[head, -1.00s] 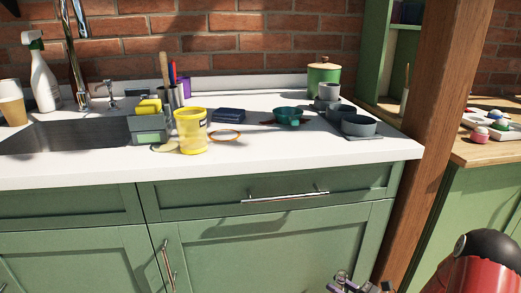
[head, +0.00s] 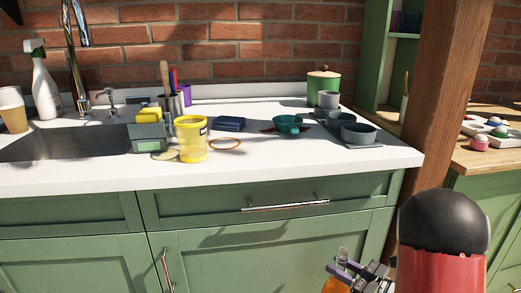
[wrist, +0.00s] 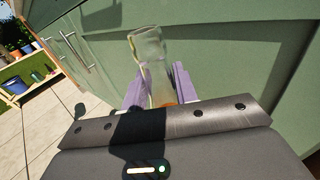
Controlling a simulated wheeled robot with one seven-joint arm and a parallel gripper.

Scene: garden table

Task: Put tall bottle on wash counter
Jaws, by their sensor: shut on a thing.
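My gripper (head: 352,268) is low at the bottom of the head view, in front of the green cabinet and below the counter top. It is shut on the tall bottle (head: 335,283), which has a clear neck and orange lower down. In the wrist view the bottle's clear neck (wrist: 147,50) stands between the two purple fingers (wrist: 157,88); its lower part is hidden by my gripper. The white wash counter (head: 290,165) runs across the head view, above and behind my gripper.
On the counter are a sink (head: 65,145), yellow tub (head: 191,140), blue box (head: 229,124), teal funnel (head: 288,124), grey bowl (head: 358,133) and green canister (head: 323,85). The front strip is clear. A wooden post (head: 443,80) stands at the right.

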